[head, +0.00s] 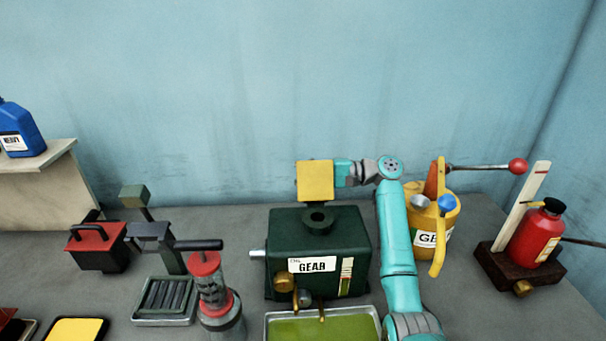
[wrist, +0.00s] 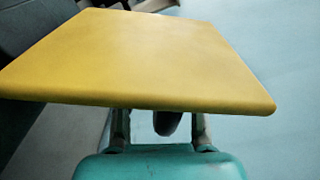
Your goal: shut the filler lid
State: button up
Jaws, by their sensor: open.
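The filler lid (head: 315,181) is a yellow square plate standing upright, open, behind the round filler neck (head: 318,219) on top of the dark green GEAR tank (head: 290,240). The dark filler hole shows uncovered. In the wrist view the lid (wrist: 140,60) fills much of the upper picture. My gripper (head: 346,172) is at the lid's right edge in the head view, with the arm reaching in from the right. In the wrist view my gripper (wrist: 158,128) has its fingers apart, partly hidden under the lid's edge. A dark shape shows between them; I cannot tell what it is or whether they touch the lid.
A yellow GE-labelled can (head: 434,238) stands right of my arm. Further right is a red bottle (head: 538,235) on a dark stand. A tray of green oil (head: 325,330) lies in front of the tank. A red-topped pump (head: 208,285) stands left.

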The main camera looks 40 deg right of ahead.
jog(key=shift+w+a, duration=0.1)
grip_shut()
jog(key=shift+a, duration=0.1)
dwell(0.3)
